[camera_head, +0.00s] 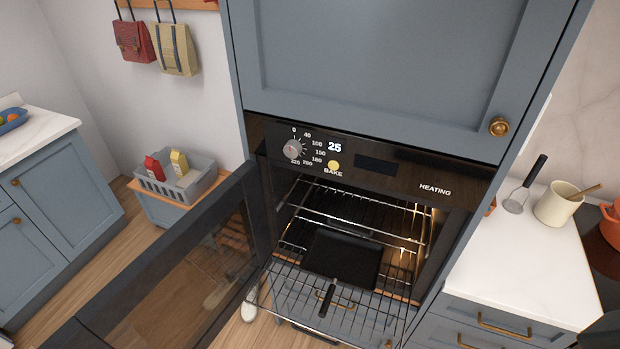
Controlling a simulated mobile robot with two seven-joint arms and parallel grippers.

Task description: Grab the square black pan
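The square black pan (343,257) sits on a pulled-out wire rack (381,312) in the open oven. Its dark handle (327,299) points out of the oven, toward the viewer. The pan looks empty. The oven door (185,270) hangs open to the left. Neither of my grippers shows in the head view.
The oven panel (375,165) reads 25 and HEATING. A second rack (350,215) is above the pan. At right, a white counter (530,265) holds a cream crock (557,205) and a spatula (517,203). A grey crate (173,183) stands left, behind the door.

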